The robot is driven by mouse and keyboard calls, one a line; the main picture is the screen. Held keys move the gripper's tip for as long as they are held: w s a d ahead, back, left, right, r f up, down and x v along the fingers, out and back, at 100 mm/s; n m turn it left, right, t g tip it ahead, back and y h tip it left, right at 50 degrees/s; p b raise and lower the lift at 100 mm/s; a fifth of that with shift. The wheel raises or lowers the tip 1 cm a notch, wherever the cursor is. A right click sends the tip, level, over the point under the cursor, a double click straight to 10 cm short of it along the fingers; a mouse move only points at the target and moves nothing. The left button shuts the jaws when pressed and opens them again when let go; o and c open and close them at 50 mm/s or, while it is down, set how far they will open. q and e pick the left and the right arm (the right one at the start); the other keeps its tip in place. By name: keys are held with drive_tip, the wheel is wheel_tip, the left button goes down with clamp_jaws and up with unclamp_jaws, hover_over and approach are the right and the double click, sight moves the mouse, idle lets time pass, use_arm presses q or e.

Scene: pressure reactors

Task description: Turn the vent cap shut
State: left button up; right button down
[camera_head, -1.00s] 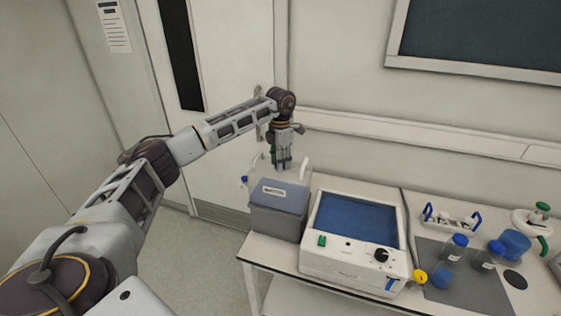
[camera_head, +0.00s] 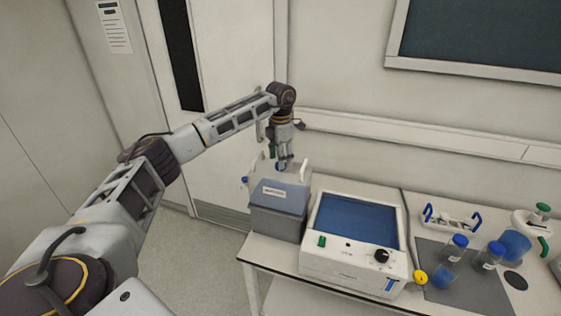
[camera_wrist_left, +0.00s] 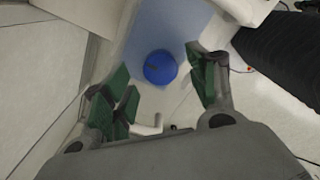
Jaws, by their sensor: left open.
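A round blue cap (camera_wrist_left: 160,67) with a dark mark near its centre sits on a pale blue-grey surface in the left wrist view. In the head view the blue cap (camera_head: 280,166) shows small and partly hidden on top of the grey box (camera_head: 277,222) at the bench's left end. My left gripper (camera_wrist_left: 157,72) is open, with green-padded fingers on either side of the cap and a visible gap to it. In the head view the left gripper (camera_head: 282,161) points down over the box top. My right gripper is not in view.
A white handle (camera_head: 304,173) rises at the box's right side. A white instrument (camera_head: 340,266) with a blue top and black knob stands close to the right. Blue-capped bottles (camera_head: 487,257) and a small rack (camera_head: 450,222) are farther right. The wall is close behind.

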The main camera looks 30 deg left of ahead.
use_arm(q)
wheel_tip(320, 180, up, 10)
idle(0.6)
drive_tip(key=shift+r, duration=0.1)
